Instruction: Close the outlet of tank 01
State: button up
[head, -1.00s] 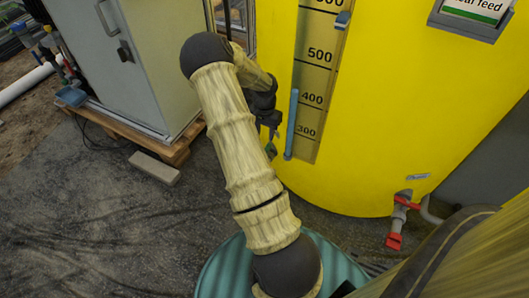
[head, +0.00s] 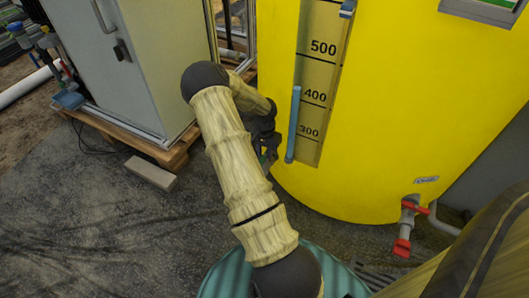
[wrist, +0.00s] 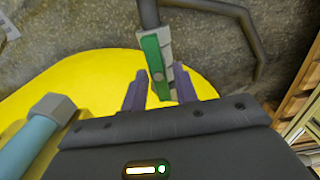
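The yellow tank (head: 400,110) fills the right of the head view; no tank number is readable. At its lower right is an outlet valve (head: 407,218) with red parts. A green-handled grey fitting (wrist: 153,55) on a dark pipe shows in the wrist view, just beyond my fingertips. My gripper (head: 266,150) is at the tank's lower left side in the head view, partly hidden by my arm.
A blue sight tube (head: 293,122) with a scale runs up the tank front; its end shows close beside my gripper in the wrist view (wrist: 40,130). A grey cabinet (head: 150,60) on a wooden pallet (head: 170,155) stands left. A loose block (head: 150,173) lies on the open floor.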

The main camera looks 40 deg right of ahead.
jog(key=shift+s+d, duration=0.1)
jog(key=shift+s, duration=0.1)
grip_shut()
jog(key=shift+r+m+p, duration=0.15)
jog(key=shift+m+p, duration=0.25)
jog(key=shift+p, duration=0.4)
jog(key=m+p, duration=0.2)
jog(key=p, duration=0.2)
jog(key=shift+r+m, duration=0.2)
jog(key=shift+m, duration=0.2)
jog(key=m+p, duration=0.4)
jog(key=shift+p, duration=0.4)
jog(key=m+p, duration=0.2)
jog(key=m, duration=0.1)
jog(key=m+p, duration=0.2)
jog(key=shift+f+m, duration=0.2)
jog(key=shift+m, duration=0.2)
jog(key=m+p, duration=0.1)
jog(key=m, duration=0.3)
jog(key=shift+f+p, duration=0.1)
jog(key=shift+p, duration=0.2)
jog(key=shift+m, duration=0.4)
jog(key=shift+o, duration=1.6)
grip_release()
